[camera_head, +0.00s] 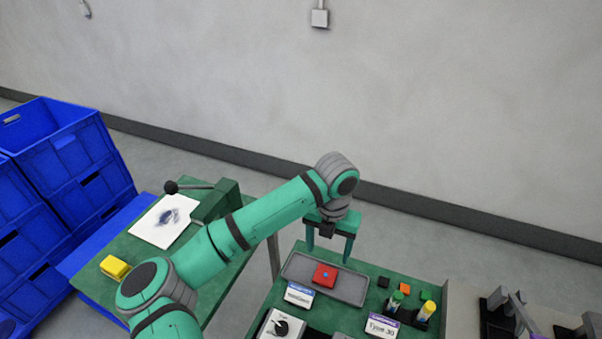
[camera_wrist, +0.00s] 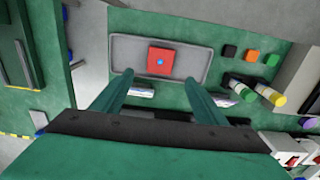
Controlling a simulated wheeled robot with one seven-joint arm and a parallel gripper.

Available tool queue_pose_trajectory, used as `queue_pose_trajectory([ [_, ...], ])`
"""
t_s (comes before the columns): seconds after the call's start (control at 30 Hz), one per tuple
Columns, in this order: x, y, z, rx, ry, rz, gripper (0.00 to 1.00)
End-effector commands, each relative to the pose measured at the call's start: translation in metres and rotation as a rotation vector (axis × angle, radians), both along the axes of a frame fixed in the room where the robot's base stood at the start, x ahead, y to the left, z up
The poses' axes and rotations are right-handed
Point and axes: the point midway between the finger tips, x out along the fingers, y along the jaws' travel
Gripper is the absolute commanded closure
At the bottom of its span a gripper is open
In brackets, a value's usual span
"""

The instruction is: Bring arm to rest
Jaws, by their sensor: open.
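My arm is green with grey joints and reaches across the head view from the lower left. My gripper (camera_head: 330,258) hangs pointing down over the green workbench (camera_head: 260,318). Its two green fingers are apart and nothing is between them. In the wrist view my gripper (camera_wrist: 160,84) is also open and empty. A red block (camera_head: 325,275) with a blue dot lies on a grey tray (camera_head: 350,290) below and beyond the fingers. The block (camera_wrist: 161,62) and tray (camera_wrist: 122,55) show clearly in the wrist view, with the fingertips near the tray's close edge.
Small black, orange and green blocks (camera_head: 405,288) and capped bottles (camera_head: 395,299) stand right of the tray. Label cards (camera_head: 382,326) stand at the front. Blue crates (camera_head: 70,150) are stacked at left, beside a green table with a yellow object (camera_head: 114,267) and white sheet (camera_head: 160,228).

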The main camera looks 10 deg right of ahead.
Motion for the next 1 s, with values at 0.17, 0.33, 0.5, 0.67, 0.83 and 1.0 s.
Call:
queue_pose_trajectory([
  [0.17, -0.001, -0.001, -0.024, -0.002, 0.005, 0.001, 0.34],
  [0.33, -0.001, -0.001, -0.053, -0.001, 0.004, 0.0, 0.34],
  [0.5, -0.001, -0.002, -0.082, -0.002, 0.004, -0.001, 0.34],
  [0.67, -0.001, -0.001, -0.107, 0.001, 0.004, -0.001, 0.34],
  [0.83, 0.0, -0.001, -0.108, 0.001, -0.003, -0.003, 0.34],
  [1.0, 0.0, -0.001, -0.099, 0.001, 0.0, -0.002, 0.34],
])
